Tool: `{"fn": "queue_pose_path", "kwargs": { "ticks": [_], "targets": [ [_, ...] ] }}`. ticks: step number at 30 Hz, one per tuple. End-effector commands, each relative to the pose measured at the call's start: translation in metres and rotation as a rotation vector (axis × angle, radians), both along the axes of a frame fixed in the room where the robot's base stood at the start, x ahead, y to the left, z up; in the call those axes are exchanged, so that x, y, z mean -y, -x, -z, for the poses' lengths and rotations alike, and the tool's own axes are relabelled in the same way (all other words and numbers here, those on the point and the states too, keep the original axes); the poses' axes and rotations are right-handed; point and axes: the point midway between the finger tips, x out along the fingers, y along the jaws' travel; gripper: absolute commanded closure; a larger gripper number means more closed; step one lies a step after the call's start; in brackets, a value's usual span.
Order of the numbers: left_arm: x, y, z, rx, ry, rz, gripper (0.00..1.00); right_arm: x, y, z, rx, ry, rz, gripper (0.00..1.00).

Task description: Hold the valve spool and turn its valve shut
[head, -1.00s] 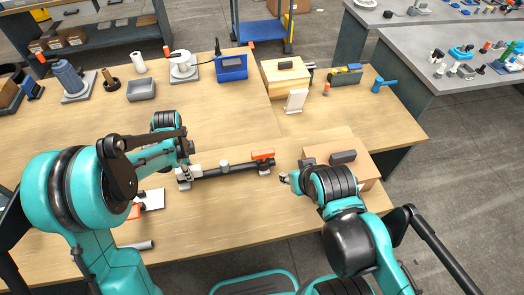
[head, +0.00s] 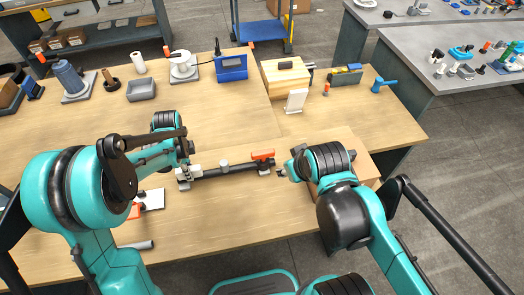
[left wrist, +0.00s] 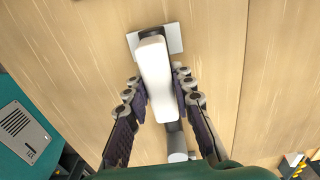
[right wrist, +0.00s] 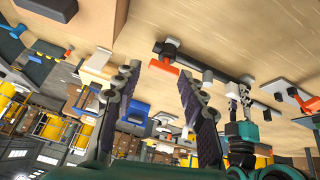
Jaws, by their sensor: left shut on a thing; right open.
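The valve spool (head: 222,171) is a dark pipe lying across the near part of the wooden table, with a light fitting at its middle. Its orange valve handle (head: 263,154) is at the right end. My left gripper (head: 190,172) is shut on the spool's left end; in the left wrist view its fingers flank a white block (left wrist: 154,75) there. My right gripper (head: 281,173) is open and empty, just right of the spool's valve end. In the right wrist view the orange handle (right wrist: 165,67) shows between the open fingers (right wrist: 160,78), apart from them.
A wooden box (head: 364,168) with a dark part on it stands close to my right gripper. A white plate (head: 152,199) with an orange-handled part lies left of the spool. A blue bin (head: 231,68) and a wooden crate (head: 286,77) stand farther back. The table's middle is clear.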

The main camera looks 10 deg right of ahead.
Motion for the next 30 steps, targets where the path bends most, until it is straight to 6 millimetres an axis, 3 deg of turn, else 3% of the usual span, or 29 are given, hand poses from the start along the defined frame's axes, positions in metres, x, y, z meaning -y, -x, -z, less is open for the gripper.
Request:
{"fn": "queue_pose_path", "kwargs": {
  "ticks": [8,18,24,30],
  "targets": [
    [0.000,0.000,0.000,0.000,0.000,0.000,1.00,-0.012,-0.058,-0.009,-0.177,0.194,-0.418,0.59],
    [0.000,0.000,0.000,0.000,0.000,0.000,1.00,-0.030,-0.129,0.017,-0.366,0.340,-0.981,0.59],
    [0.000,0.000,0.000,0.000,0.000,0.000,1.00,-0.038,-0.155,0.038,-0.427,0.370,-1.226,0.59],
    [0.000,0.000,0.000,0.001,0.000,0.000,1.00,-0.042,-0.165,0.049,-0.448,0.376,-1.328,0.59]
  ]
}}
